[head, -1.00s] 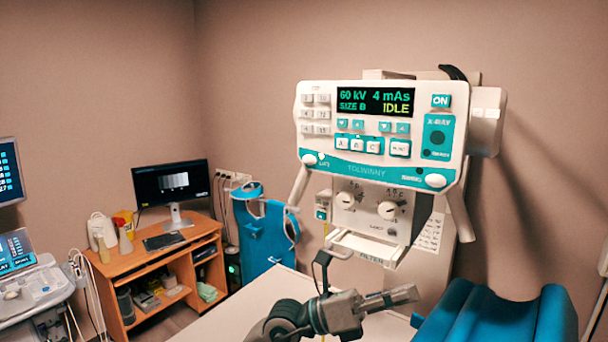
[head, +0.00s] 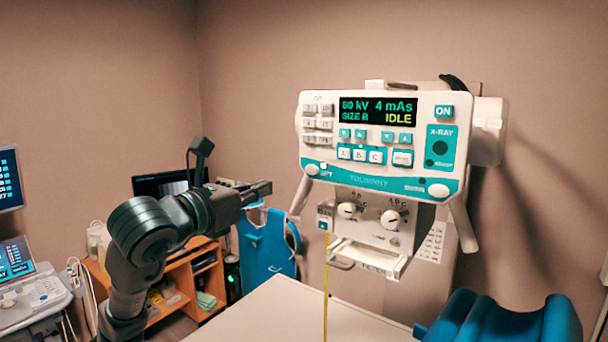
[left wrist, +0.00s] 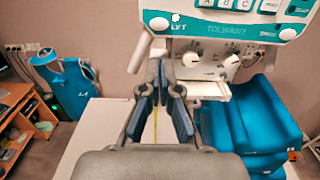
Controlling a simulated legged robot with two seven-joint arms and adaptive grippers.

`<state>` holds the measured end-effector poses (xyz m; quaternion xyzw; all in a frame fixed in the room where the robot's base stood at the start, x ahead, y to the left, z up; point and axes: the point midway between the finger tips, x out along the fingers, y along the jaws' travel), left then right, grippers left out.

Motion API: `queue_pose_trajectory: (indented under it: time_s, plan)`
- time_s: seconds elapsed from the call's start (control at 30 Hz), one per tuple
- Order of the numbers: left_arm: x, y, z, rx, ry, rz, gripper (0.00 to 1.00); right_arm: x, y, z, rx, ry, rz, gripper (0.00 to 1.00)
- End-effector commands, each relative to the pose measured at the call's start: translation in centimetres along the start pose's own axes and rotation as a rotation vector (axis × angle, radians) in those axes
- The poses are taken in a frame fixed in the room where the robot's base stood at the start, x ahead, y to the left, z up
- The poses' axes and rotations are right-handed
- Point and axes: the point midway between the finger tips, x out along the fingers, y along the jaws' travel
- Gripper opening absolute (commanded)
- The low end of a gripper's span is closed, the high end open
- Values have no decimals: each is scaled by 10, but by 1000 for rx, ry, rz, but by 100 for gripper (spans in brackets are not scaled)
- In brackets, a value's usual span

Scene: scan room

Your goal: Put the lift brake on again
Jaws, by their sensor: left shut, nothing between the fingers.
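The white X-ray unit's control panel (head: 345,181) has a round white knob (head: 312,170) at its lower left, beside the LIFT label. In the left wrist view this knob (left wrist: 158,24) shows above my fingers. A similar white knob (head: 438,190) is at the panel's lower right. The display (head: 378,111) reads IDLE. My left gripper (head: 268,188) is left of the panel, a little lower than the LIFT knob and apart from it in the picture. In the left wrist view its fingers (left wrist: 161,75) are shut and empty. My right gripper is not in view.
A white handle bar (head: 301,194) slopes down from the panel's left. A collimator (head: 372,217) with two dials and a yellow tape (head: 326,285) hang over the white table (head: 275,315). Blue cushions (head: 510,322) lie right; a blue apron (head: 262,245) hangs behind.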

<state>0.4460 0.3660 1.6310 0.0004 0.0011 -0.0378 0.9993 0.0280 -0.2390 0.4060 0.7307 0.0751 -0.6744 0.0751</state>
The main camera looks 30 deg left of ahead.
Motion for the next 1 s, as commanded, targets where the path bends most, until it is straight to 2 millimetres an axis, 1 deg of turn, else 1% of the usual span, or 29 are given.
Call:
queue_pose_trajectory:
  time_s: [0.17,0.27,0.37,0.6,0.7,0.83,1.0]
  plan:
    - [4,3,0,-2,0,-1,0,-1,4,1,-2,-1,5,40]
    - [15,2,0,-2,3,-2,0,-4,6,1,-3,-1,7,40]
    - [32,2,0,-2,3,-3,0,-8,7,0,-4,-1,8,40]
    - [84,0,2,-2,3,-3,0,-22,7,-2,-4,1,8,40]
    - [103,-1,2,0,2,-3,0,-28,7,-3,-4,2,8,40]
    - [123,-1,2,0,2,-3,0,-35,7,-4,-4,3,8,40]
    - [136,1,1,-1,0,-3,0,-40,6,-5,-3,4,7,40]
